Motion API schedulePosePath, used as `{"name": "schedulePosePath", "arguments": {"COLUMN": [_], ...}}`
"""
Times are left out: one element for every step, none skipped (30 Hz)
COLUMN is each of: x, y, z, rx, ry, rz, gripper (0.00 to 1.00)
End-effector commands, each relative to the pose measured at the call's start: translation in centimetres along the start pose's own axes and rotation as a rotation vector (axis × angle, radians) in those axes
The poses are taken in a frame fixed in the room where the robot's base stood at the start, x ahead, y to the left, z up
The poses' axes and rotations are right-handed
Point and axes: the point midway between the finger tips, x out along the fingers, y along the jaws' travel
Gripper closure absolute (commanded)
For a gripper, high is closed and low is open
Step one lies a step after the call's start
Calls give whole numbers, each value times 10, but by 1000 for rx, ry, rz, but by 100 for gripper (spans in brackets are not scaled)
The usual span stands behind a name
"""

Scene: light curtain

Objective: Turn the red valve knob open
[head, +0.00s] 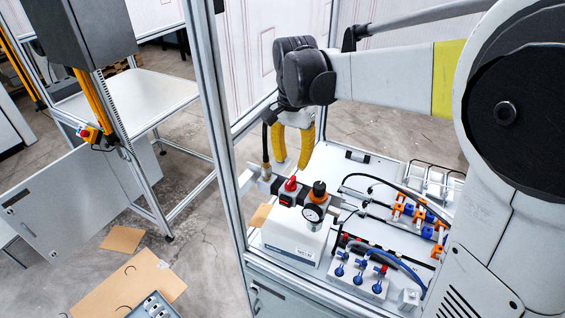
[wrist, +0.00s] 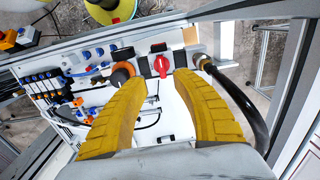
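The red valve knob (head: 291,184) sits on top of a grey valve assembly on the white box at the left end of the bench. It also shows in the wrist view (wrist: 161,65), between and just beyond my fingertips. My gripper (head: 293,164) has two yellow fingers spread apart and pointing down, with nothing between them. In the head view the fingers are above and behind the knob. In the wrist view my gripper (wrist: 156,80) has its fingers on either side of the knob's line, with no clear contact.
A black-and-orange knob (head: 319,190) and a pressure gauge (head: 313,213) stand right beside the red knob. A black hose (head: 265,142) rises at its left. A metal frame post (head: 218,130) stands left of the bench. Blue-handled valves (head: 360,264) and tubing occupy the bench front.

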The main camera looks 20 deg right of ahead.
Motion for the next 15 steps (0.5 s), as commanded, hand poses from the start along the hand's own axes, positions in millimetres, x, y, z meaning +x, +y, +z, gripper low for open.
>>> {"name": "schedulePosePath", "arguments": {"x": [12, 18, 26, 32, 38, 46, 51, 55, 61, 65, 68, 72, 74, 75, 77], "y": [-1, 0, 0, -1, -1, 0, 0, 0, 0, 0, 0, 0, 0, 0, 0], "z": [-1, 0, 0, -1, -1, 0, 0, 0, 0, 0, 0, 0, 0, 0, 0], "rx": [0, -1, -1, -1, -1, -1, -1, -1, -1, -1, -2, -2, -2, -2, -2], "ry": [0, 0, 1, 1, 1, 1, 1, 1, 1, 1, 1, 1, 1, 1, 1], "rz": [0, 0, -1, -1, -1, -1, -1, -1, -1, -1, -1, -1, -1, -1, -1], "gripper": [67, 67, 67, 67, 67, 67, 67, 67, 67, 67, 67, 67, 67, 67, 67]}}
